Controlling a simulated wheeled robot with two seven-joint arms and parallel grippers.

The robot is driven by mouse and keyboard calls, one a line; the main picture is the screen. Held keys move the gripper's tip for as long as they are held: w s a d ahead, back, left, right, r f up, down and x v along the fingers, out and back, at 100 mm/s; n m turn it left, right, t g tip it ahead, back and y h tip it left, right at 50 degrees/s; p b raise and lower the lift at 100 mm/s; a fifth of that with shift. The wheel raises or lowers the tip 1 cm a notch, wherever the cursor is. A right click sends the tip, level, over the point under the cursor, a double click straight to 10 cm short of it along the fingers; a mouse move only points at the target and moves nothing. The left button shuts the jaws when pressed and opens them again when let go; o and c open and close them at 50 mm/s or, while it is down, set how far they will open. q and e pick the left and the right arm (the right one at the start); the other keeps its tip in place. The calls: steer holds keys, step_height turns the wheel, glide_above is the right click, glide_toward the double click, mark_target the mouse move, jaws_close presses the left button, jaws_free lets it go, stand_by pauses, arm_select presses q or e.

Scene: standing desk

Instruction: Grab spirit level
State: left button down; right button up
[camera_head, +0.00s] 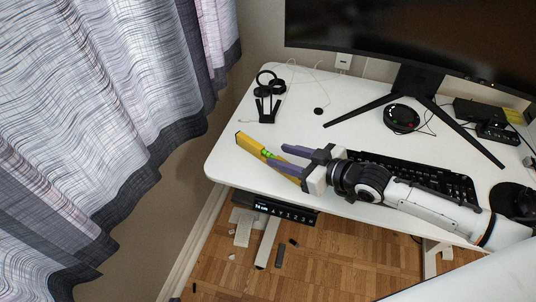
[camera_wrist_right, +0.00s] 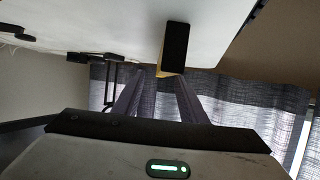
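The yellow spirit level (camera_head: 252,145) with a green vial lies at the left front of the white desk, slanting down to the right. My right gripper (camera_head: 275,154) reaches in from the right with its purple fingers apart. In the head view the nearer finger overlaps the level and hides part of it; the farther finger is beyond it, over the desk. In the right wrist view a little yellow of the level (camera_wrist_right: 164,73) and a dark block, perhaps its end, show near the open fingertips (camera_wrist_right: 162,76). I cannot tell whether they touch. My left gripper is not in view.
The white desk (camera_head: 222,160) has its front edge just below the level. A keyboard (camera_head: 430,178) lies under my right forearm. The monitor stand (camera_head: 415,85) is at the back. A curtain (camera_head: 110,90) hangs at left.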

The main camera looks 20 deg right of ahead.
mark_target(272, 154)
steer(key=shift+a+x, duration=0.2)
steer(key=shift+x, duration=2.9)
steer(key=shift+s, duration=0.15)
jaws_close()
